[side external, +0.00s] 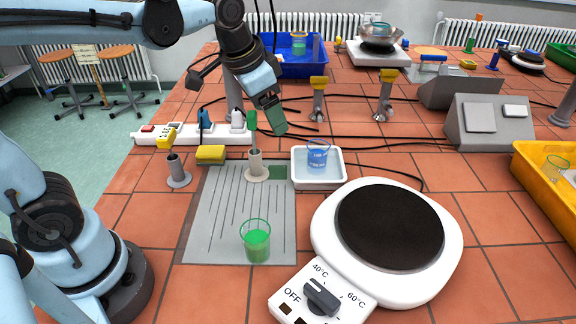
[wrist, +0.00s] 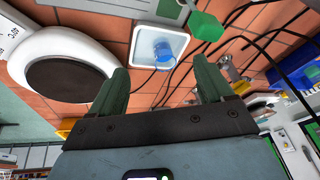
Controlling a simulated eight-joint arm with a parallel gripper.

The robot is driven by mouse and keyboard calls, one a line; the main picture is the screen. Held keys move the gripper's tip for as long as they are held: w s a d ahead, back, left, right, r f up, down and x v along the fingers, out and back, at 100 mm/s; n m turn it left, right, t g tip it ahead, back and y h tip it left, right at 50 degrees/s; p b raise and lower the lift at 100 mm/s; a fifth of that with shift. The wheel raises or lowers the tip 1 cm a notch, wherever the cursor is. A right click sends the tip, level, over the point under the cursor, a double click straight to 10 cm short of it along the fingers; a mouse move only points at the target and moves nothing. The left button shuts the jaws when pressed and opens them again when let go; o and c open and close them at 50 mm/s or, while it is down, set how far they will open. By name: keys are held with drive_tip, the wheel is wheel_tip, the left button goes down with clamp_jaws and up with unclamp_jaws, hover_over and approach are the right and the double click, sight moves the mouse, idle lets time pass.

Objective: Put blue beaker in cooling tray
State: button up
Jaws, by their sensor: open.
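The blue beaker (side external: 317,158) is a small clear beaker with blue contents. It stands inside the white square tray (side external: 320,184), which I take for the cooling tray, behind the hot plate. In the wrist view the beaker (wrist: 163,50) also shows inside the tray (wrist: 140,62). My gripper (side external: 272,116) is in the air above and to the left of the tray, its green fingers pointing down. In the wrist view my gripper (wrist: 160,82) has its two fingers wide apart with nothing between them.
A white hot plate (side external: 330,235) stands in front of the tray. A beaker of green liquid (side external: 257,243) stands on the grey mat (side external: 220,225). A green-handled tool (side external: 252,124) stands upright in a holder near my gripper. Black cables run behind the tray.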

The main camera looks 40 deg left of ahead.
drive_tip(key=s+a+f+n+t, duration=0.1)
drive_tip(key=s+f+n+t, duration=0.2)
drive_tip(key=s, duration=0.5)
drive_tip(key=shift+a+f+n, duration=0.25)
drive_tip(key=shift+f+n, duration=0.05)
drive_tip(key=shift+f, duration=0.3)
